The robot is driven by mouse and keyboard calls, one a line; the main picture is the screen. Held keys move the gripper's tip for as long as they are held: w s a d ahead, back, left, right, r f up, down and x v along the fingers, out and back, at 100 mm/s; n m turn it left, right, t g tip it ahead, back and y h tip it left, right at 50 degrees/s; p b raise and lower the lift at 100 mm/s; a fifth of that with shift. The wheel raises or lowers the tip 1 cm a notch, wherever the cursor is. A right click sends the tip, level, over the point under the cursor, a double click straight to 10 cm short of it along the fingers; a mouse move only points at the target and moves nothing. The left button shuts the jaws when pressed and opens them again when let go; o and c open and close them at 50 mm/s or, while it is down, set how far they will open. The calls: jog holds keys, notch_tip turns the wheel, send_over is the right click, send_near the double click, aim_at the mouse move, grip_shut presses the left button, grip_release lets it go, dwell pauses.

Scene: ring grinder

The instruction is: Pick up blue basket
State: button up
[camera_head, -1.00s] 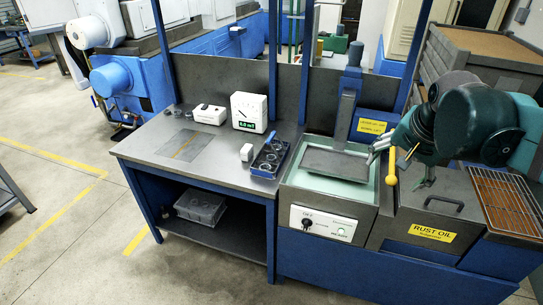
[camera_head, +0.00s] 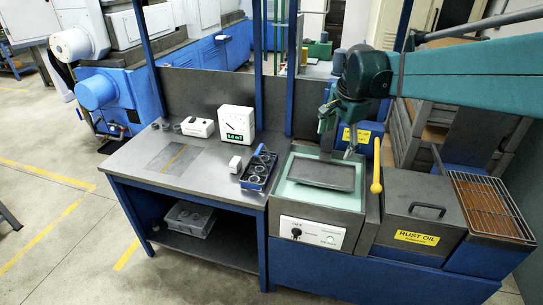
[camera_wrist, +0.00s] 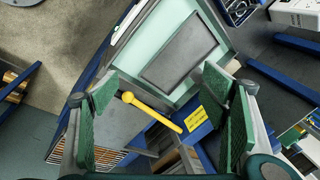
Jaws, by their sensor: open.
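The blue basket (camera_head: 258,172) is a small open blue tray with several metal rings in it, with a bar-like handle above it. It sits on the grey workbench (camera_head: 215,177), near the bench's right end. Part of it shows at the top edge of the wrist view (camera_wrist: 238,11). My gripper (camera_head: 338,140) hangs over the back of the washing station, to the right of the basket and apart from it. In the wrist view its two fingers (camera_wrist: 160,90) are spread wide with nothing between them.
The washing station (camera_head: 322,193) with its grey plate stands right of the basket. A yellow-knobbed lever (camera_head: 376,187), a lidded rust oil box (camera_head: 425,205) and a wire rack (camera_head: 488,207) are farther right.

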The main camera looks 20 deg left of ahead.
jog(key=w+a+f+m+p, duration=0.2)
jog(key=w+a, duration=0.4)
jog(key=a, duration=0.1)
jog(key=m+g+p, duration=0.2)
jog(key=m+p, duration=0.2)
send_over(259, 149)
jog(key=s+d, duration=0.1)
jog(key=d, duration=0.8)
notch_tip(259, 149, down, 10)
jog(key=a+f, duration=0.2)
jog(key=a+f+m+p, duration=0.1)
jog(key=a+f, duration=0.1)
jog(key=a, duration=0.1)
jog(key=w+a+f+m+g+h, duration=0.1)
jog(key=a+f, duration=0.2)
jog(key=shift+a+p, duration=0.2)
jog(key=shift+p, duration=0.1)
jog(key=shift+a+f, duration=0.25)
jog(key=shift+f, duration=0.05)
jog(key=shift+f, duration=0.1)
jog(key=shift+f, duration=1.2)
jog(key=shift+f, duration=0.1)
